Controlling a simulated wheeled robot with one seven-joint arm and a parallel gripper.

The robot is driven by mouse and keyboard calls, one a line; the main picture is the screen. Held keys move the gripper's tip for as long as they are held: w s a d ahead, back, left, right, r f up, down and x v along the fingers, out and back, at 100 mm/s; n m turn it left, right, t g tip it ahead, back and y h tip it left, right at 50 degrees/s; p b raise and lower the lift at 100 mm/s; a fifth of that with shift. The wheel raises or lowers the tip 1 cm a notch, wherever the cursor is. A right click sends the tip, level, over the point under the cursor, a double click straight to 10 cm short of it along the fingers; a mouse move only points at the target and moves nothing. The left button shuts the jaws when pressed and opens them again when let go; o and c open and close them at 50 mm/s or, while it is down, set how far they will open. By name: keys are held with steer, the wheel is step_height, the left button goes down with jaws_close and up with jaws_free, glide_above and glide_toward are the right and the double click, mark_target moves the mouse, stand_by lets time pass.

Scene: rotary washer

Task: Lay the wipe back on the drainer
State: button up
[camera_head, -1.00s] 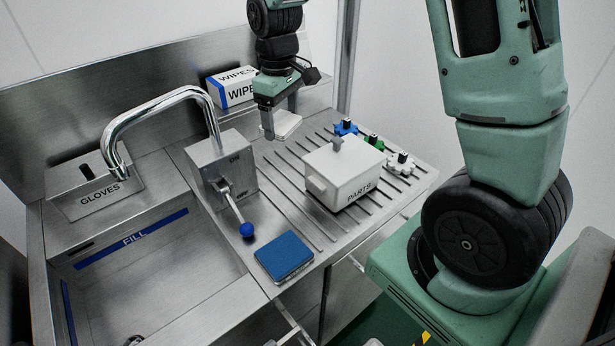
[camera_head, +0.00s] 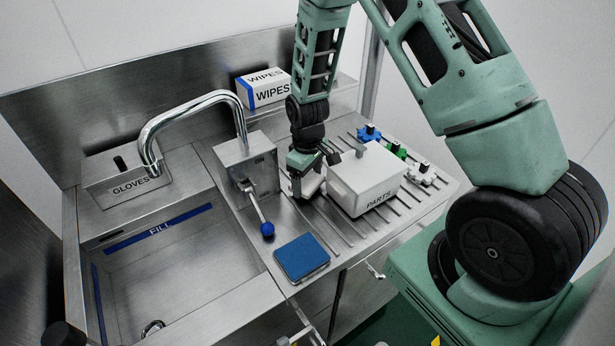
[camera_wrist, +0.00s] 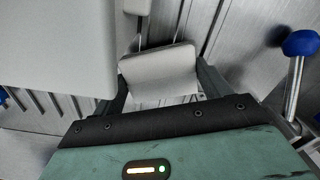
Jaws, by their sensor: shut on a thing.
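The wipe (camera_wrist: 160,72) is a white, pad-like piece between the two fingers of my gripper (camera_wrist: 163,86) in the wrist view. My gripper (camera_head: 303,185) is shut on it. In the head view the wipe (camera_head: 314,183) is partly hidden by the gripper. It is over the ribbed steel drainer (camera_head: 330,229), between the tap's lever block and the white PARTS box. I cannot tell whether its underside touches the drainer.
The PARTS box (camera_head: 366,182) stands close on the gripper's right. The blue-knobbed lever (camera_head: 266,228) is at left, with a blue pad (camera_head: 301,257) in front. The WIPES box (camera_head: 266,90) is at the back, the sink (camera_head: 165,265) at left.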

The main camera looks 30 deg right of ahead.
steer(key=shift+f, duration=0.25)
steer(key=shift+f, duration=0.15)
steer(key=o, duration=0.9)
